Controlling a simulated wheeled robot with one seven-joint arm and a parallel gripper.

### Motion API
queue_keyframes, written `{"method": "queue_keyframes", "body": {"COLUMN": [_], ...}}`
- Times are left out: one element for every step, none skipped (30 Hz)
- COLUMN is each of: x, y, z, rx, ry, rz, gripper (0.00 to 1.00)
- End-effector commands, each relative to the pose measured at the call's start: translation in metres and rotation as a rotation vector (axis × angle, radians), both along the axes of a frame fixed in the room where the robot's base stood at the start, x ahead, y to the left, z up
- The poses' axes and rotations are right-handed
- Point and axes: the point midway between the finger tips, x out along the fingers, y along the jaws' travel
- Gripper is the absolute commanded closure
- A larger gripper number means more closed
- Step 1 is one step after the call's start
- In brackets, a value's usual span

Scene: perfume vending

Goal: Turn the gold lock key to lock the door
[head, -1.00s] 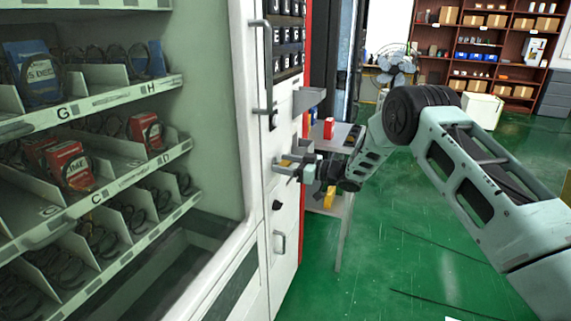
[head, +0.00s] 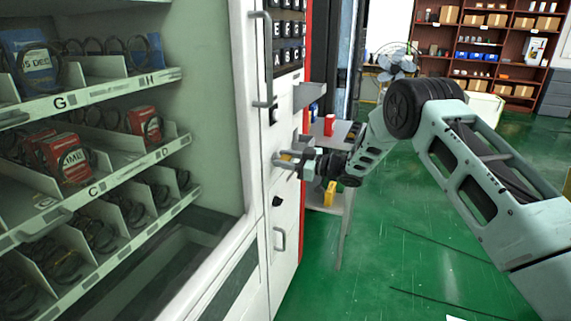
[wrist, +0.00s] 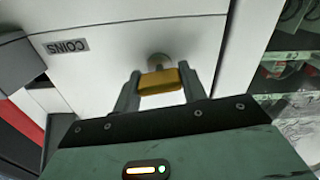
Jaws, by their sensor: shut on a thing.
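The gold lock key (wrist: 160,82) sits in a round grey lock on the white door panel (wrist: 110,58) of the vending machine. In the wrist view my gripper (wrist: 158,85) has one finger on each side of the key and is shut on it. The key's wide head lies nearly level across the wrist picture. In the head view my gripper (head: 288,160) reaches the panel from the right, and a small bit of the gold key (head: 286,155) shows between the fingers.
A long vertical handle (head: 264,60) is on the glass door left of the panel. A grey ledge (head: 309,95) juts out above my gripper, and a small handle (head: 280,239) is below. A grey side table (head: 343,205) stands behind my arm.

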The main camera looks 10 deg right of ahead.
Motion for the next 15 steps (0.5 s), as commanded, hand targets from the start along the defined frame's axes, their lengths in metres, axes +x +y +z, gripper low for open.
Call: {"method": "queue_keyframes", "body": {"x": [0.0000,-0.0002,-0.0004,-0.0005,-0.0005,-0.0005,-0.0006,-0.0006,-0.0006,-0.0007,-0.0008,-0.0010,-0.0011,-0.0011,-0.0013], "y": [0.0001,0.0003,0.0004,0.0005,0.0006,0.0006,0.0007,0.0006,0.0005,0.0004,0.0004,0.0003,0.0004,0.0006,0.0008], "z": [-0.0038,-0.0043,-0.0049,-0.0051,-0.0050,-0.0052,-0.0055,-0.0055,-0.0053,-0.0056,-0.0060,-0.0060,-0.0059,-0.0062,-0.0066], "rx": [-0.022,-0.038,-0.058,-0.073,-0.089,-0.111,-0.128,-0.145,-0.168,-0.185,-0.202,-0.224,-0.241,-0.258,-0.281], "ry": [-0.032,-0.053,-0.081,-0.102,-0.126,-0.156,-0.180,-0.203,-0.235,-0.258,-0.280,-0.310,-0.334,-0.357,-0.388], "rz": [0.001,0.001,0.001,0.001,0.001,0.001,0.000,0.000,0.000,0.000,0.000,0.000,0.000,0.000,0.000], "gripper": [0.81,0.81,0.81,0.81,0.81,0.81,0.81,0.81,0.81,0.81,0.81,0.81,0.81,0.81,0.81]}}
